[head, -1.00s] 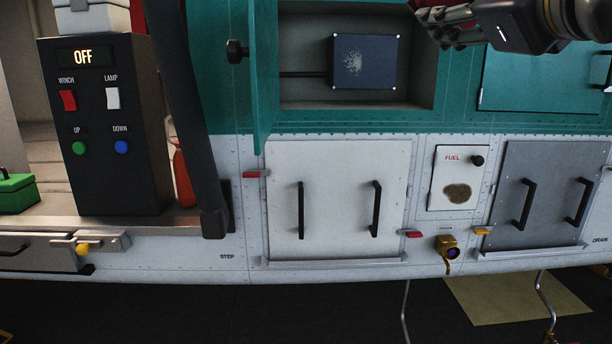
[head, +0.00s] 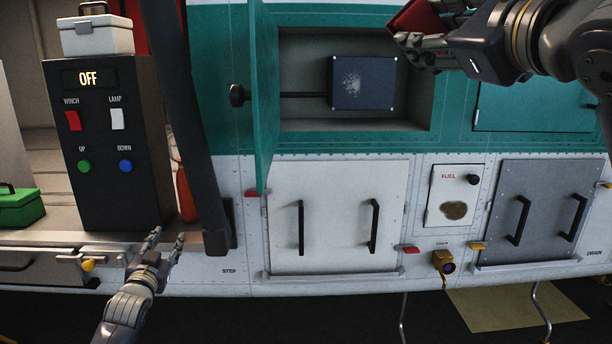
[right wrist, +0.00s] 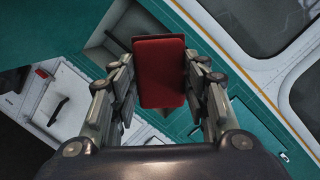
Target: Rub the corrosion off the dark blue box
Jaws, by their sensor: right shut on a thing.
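The dark blue box (head: 364,83) is fixed in an open recess in the teal hull. A pale speckled corrosion patch (head: 351,84) marks its front face. My right gripper (head: 408,40) is shut on a red pad (right wrist: 160,72), up and to the right of the box and apart from it. The pad also shows in the head view (head: 415,15), partly cut off by the top edge. My left gripper (head: 166,244) is at the lower left, in front of the hull near the step, its fingers apart and empty.
A teal door (head: 264,90) stands open at the recess's left side. A dark strut (head: 188,110) and a black control panel (head: 115,150) reading OFF stand further left. White (head: 338,220) and grey (head: 538,212) handled panels lie below.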

